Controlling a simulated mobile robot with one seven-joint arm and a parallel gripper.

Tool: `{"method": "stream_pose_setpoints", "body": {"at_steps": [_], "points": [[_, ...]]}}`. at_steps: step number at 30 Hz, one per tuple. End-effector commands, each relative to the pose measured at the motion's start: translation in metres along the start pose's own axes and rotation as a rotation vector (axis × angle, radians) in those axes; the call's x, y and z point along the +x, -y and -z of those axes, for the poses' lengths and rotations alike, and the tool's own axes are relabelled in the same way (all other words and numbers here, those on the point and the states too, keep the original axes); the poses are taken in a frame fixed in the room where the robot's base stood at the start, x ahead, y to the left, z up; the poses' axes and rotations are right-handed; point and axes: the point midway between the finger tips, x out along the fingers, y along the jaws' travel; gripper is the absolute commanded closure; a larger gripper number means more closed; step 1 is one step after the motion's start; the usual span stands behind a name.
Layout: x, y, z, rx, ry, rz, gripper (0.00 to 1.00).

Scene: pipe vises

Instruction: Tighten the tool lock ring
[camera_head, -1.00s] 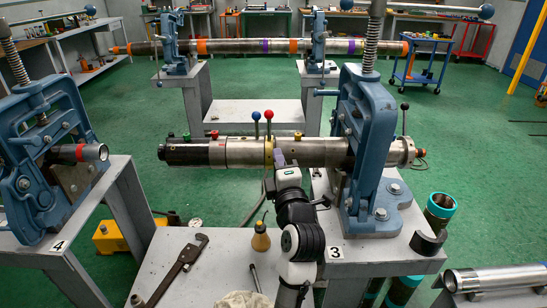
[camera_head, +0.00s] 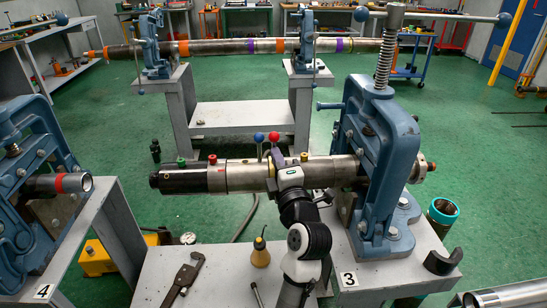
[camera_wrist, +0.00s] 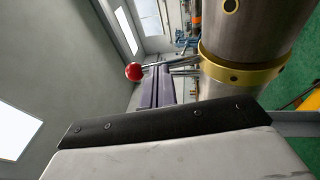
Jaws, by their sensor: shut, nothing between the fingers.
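The steel tool (camera_head: 240,176) lies level, held in the blue pipe vise (camera_head: 385,150) marked 3. Around it is a brass-coloured ring, taken as the lock ring (camera_wrist: 240,75), clear in the wrist view but mostly hidden behind my gripper in the head view. Two levers stand up there, one with a blue ball (camera_head: 259,138) and one with a red ball (camera_head: 274,137); the red ball shows in the wrist view (camera_wrist: 134,72). My gripper (camera_head: 279,160), with purplish fingers (camera_wrist: 155,92), is shut and empty beside the ring and levers. Whether it touches either is unclear.
Another vise (camera_head: 35,170) stands at left on bench 4. A wrench (camera_head: 182,280) and an oil can (camera_head: 260,250) lie or stand on the bench below the tool. A long pipe (camera_head: 225,47) spans two vises behind, with open green floor between.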

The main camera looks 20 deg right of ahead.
Motion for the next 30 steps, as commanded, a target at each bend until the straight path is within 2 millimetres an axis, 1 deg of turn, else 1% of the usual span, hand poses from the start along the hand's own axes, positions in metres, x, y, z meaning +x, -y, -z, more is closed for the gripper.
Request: {"method": "stream_pose_setpoints", "body": {"at_steps": [11, 17, 24, 30], "points": [[0.000, 0.000, -0.001, 0.000, 0.000, 0.001, 1.00], [0.003, -0.004, -0.002, 0.005, 0.001, 0.029, 1.00], [0.017, -0.010, -0.005, 0.030, 0.001, 0.143, 1.00], [0.033, -0.007, -0.008, 0.029, 0.002, 0.138, 1.00]]}}
